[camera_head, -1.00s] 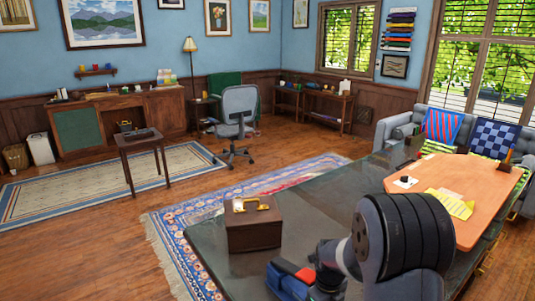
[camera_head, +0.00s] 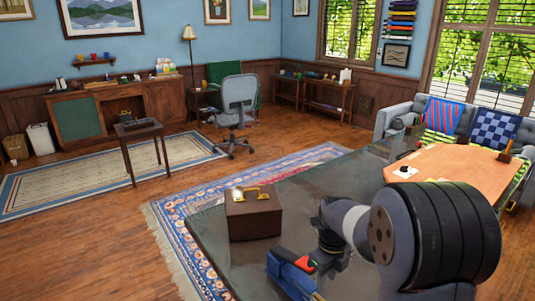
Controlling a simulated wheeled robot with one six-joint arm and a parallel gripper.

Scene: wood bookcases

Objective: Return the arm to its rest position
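My arm reaches in from the lower right, with a black ribbed joint and a grey link folded over the dark table (camera_head: 310,190). Its end, my gripper (camera_head: 295,277), shows as a blue and dark part with a red piece at the bottom edge. It is partly cut off by the frame, and I cannot make out the fingertips or any held thing. A brown box (camera_head: 253,218) with a gold handle on its lid stands on the table, to the left of my arm and apart from it.
An orange-brown tabletop (camera_head: 450,168) lies right, partly behind my arm. A grey sofa (camera_head: 398,118) with cushions stands beyond it. A small side table (camera_head: 138,128), an office chair (camera_head: 240,100) and a wooden cabinet (camera_head: 150,105) stand farther back.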

